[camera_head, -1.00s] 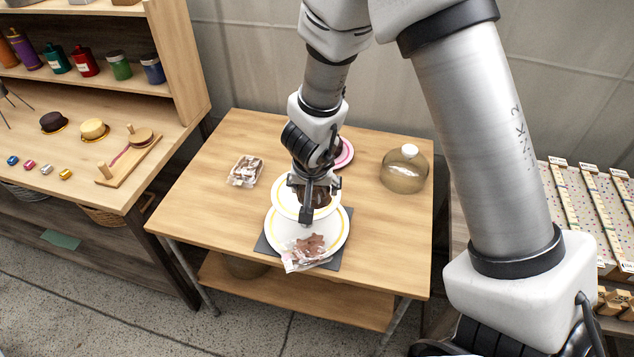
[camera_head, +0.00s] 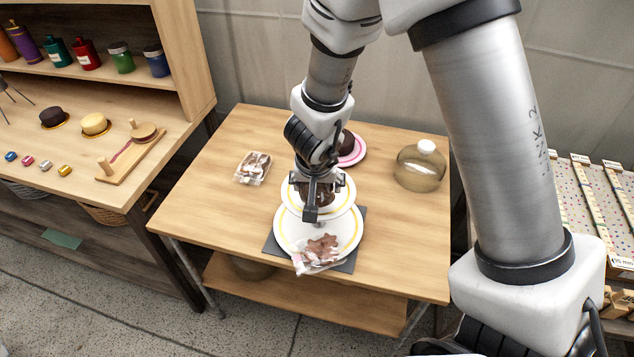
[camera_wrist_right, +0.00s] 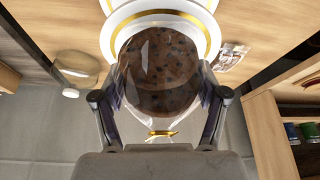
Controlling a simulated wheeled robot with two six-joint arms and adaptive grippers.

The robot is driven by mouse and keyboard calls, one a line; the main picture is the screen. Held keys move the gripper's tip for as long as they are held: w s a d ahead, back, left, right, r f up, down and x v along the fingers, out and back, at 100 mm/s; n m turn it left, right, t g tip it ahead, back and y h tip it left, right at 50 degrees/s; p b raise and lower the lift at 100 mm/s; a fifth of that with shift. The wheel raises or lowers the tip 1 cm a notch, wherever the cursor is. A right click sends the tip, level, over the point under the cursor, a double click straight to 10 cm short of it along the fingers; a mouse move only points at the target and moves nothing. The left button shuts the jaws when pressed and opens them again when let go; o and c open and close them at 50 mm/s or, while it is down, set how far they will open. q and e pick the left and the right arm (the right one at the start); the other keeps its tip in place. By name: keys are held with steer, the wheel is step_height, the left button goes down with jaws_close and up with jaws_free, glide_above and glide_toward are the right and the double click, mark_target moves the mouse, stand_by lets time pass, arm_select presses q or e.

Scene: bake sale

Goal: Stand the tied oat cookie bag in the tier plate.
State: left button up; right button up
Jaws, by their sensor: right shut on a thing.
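My right gripper (camera_head: 316,192) is shut on the tied oat cookie bag, a clear bag with a dark, speckled round cookie (camera_wrist_right: 160,75) and a gold tie (camera_wrist_right: 162,133). In the head view the gripper mostly hides the bag (camera_head: 325,195). The tier plate, white with gold rings, has a small upper plate (camera_head: 347,200) above a larger lower plate (camera_head: 352,235). The bag is at the upper plate; I cannot tell whether it touches. In the wrist view the plate (camera_wrist_right: 115,38) shows behind the bag. My left gripper is not in view.
Another bag (camera_head: 253,168) lies left. The table's front left is clear.

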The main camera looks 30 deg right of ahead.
steer(key=shift+w+f, duration=0.1)
steer(key=shift+f, duration=0.1)
steer(key=shift+f+b, duration=0.4)
steer(key=shift+b, duration=0.05)
steer(key=o, duration=0.8)
steer(key=shift+o, duration=0.2)
step_height(320, 180, up, 9)
steer(key=p, duration=1)
steer(key=shift+r+p, duration=0.1)
steer(key=shift+p, duration=0.2)
